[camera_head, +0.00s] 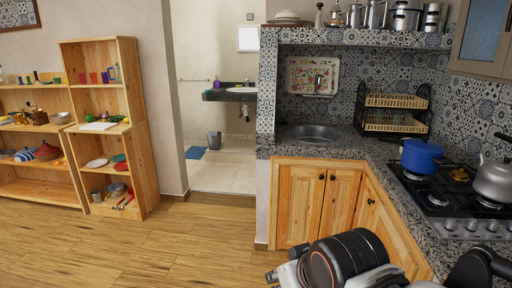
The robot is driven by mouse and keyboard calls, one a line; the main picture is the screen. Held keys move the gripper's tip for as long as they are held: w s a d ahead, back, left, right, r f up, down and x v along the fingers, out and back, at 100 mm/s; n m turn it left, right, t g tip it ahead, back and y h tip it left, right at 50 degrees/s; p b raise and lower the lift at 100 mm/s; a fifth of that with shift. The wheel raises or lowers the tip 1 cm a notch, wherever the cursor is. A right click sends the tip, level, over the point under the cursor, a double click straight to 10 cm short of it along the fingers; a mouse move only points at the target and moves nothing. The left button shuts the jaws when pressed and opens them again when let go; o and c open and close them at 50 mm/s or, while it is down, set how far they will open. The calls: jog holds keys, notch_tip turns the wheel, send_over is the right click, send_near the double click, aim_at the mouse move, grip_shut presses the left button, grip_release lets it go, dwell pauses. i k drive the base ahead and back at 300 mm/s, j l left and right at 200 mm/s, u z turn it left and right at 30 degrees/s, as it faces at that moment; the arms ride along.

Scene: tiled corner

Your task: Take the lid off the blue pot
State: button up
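The blue pot (421,158) sits upright on the back left part of the black gas stove (440,187), at the right of the view. Its top looks covered by a blue lid (422,146), though the pot is small here and the lid's edge is hard to make out. My arm shows at the bottom right, below and in front of the counter. A dark part (480,268) at the bottom right corner may be my gripper. Its fingertips are not clear, and it is apart from the pot.
A grey metal kettle (493,180) stands right of the pot on the stove. A dish rack (393,113) stands behind, near the sink (312,132). The granite counter (372,150) left of the stove is clear. Cabinets (325,200) front the counter; wooden shelves (103,125) stand far left.

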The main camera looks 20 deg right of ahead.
aim_at(424, 145)
jog(key=i+z, duration=0.3)
jog(key=i, duration=0.15)
jog(key=i+z, duration=0.3)
jog(key=i, duration=0.2)
jog(key=i+j+z, duration=0.6)
jog(key=i, duration=0.25)
jog(key=l, duration=0.1)
